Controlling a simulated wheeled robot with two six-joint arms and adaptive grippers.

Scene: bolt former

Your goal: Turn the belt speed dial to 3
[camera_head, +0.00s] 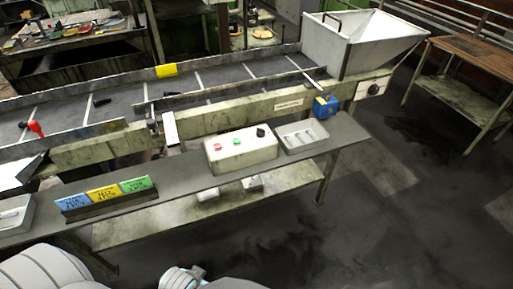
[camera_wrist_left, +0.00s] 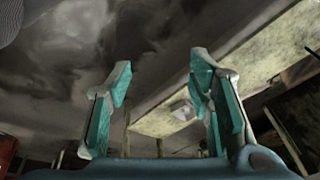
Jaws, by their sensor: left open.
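A black dial (camera_head: 374,89) sits on a white plate on the conveyor's side, below the hopper at the right. A second black knob (camera_head: 261,132) stands on the right of a white control box (camera_head: 242,155) with a red and a green button. I cannot read markings on either, nor tell which is the belt speed dial. My left gripper (camera_wrist_left: 160,70) is open and empty in the left wrist view, away from both dials, with the underside of a shelf or table beyond it. My right gripper is not in view.
The control box stands on a narrow grey bench (camera_head: 347,131). Beside it is a grey tray (camera_head: 303,137) with pale parts. Blue, yellow and green cards (camera_head: 104,191) stand at the left. A blue box (camera_head: 325,106) is on the conveyor frame.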

